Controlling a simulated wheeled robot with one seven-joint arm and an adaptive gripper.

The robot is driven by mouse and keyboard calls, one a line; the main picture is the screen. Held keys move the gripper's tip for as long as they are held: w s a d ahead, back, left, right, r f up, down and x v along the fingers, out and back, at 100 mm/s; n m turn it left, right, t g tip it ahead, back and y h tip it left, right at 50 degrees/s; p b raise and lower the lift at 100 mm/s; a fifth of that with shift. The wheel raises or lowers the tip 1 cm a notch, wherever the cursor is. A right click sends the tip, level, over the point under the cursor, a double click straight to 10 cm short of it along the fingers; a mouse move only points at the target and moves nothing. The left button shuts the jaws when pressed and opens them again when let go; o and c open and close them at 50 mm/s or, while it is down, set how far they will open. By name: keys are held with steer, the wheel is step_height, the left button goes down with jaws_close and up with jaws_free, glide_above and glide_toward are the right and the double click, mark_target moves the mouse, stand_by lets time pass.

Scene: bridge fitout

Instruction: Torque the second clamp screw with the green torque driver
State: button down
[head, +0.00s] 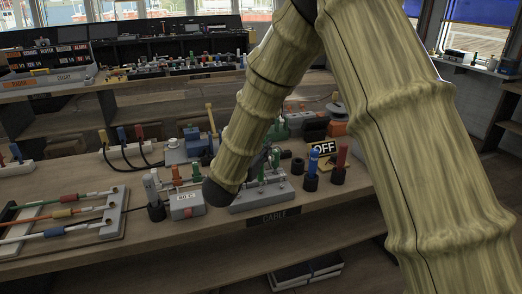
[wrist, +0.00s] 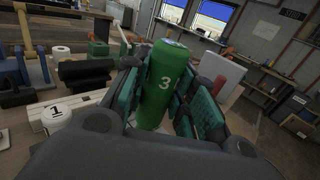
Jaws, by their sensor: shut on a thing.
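My gripper (wrist: 165,95) is shut on a green cylinder handle marked 3, the green torque driver (wrist: 163,85), held between its teal pads. In the head view my arm hides much of the gripper, and a green handle (head: 262,172) shows just beside it, above a grey clamp block (head: 262,198) at the bench's front edge. The driver's tip and the clamp screws are hidden, so I cannot tell whether the tip touches a screw. In the wrist view a white round piece marked 1 (wrist: 57,112) lies to the left of the gripper.
A blue-handled driver (head: 313,163) and a red-handled driver (head: 341,158) stand in black holders to the right, near an OFF sign (head: 323,147). A grey box (head: 186,205) stands left of the block. A cable board (head: 105,228) lies further left.

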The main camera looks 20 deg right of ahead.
steer(key=shift+f+b, duration=2.25)
steer(key=shift+b, duration=0.8)
steer(key=shift+s+f+b, duration=0.15)
steer(key=shift+f+b, duration=0.25)
steer(key=shift+b, duration=0.8)
stand_by(1.8)
steer(key=shift+r+b, duration=0.1)
steer(key=shift+b, duration=0.55)
stand_by(1.3)
